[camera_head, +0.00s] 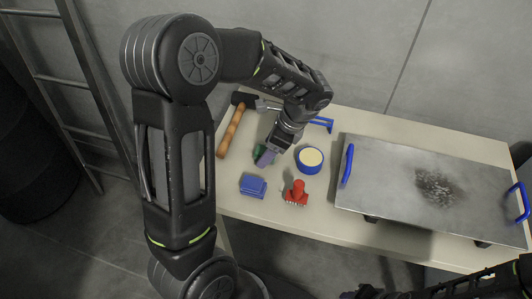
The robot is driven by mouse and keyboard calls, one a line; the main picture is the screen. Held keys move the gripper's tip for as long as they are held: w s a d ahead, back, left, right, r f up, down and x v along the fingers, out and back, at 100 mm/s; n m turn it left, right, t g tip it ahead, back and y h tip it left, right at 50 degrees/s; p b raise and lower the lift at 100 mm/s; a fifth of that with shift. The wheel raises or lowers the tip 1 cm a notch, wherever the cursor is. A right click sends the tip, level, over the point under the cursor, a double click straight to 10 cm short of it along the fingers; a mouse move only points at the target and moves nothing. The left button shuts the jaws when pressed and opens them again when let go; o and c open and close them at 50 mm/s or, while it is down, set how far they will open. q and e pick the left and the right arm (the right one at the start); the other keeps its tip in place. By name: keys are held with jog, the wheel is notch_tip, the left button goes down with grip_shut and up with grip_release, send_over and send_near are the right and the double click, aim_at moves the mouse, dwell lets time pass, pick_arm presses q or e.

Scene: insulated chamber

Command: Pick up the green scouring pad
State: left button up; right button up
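A green pad (258,149) shows only in part on the left half of the table, beside and partly behind my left gripper (266,156). My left arm comes in from the left, arches over and points its gripper down at the pad. The fingertips are at or very close to the pad. I cannot tell whether they are around it or only beside it, nor whether they are open or shut. My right gripper (368,292) shows only in part at the bottom edge, low in front of the table, and its finger state is unclear.
Near the pad are a blue block-like item (253,186), a red brush (296,192), a blue round tub (310,159) and a wooden-handled hammer (231,129). A blue-handled tool (321,124) lies behind. A metal griddle plate (390,165) with a dark stain fills the right side.

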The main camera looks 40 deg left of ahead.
pick_arm(q)
jog(key=c, duration=1.4)
jog(key=shift+r, duration=0.1)
notch_tip(320, 180, up, 10)
jog(key=shift+f+b, duration=0.1)
jog(key=shift+b, duration=0.25)
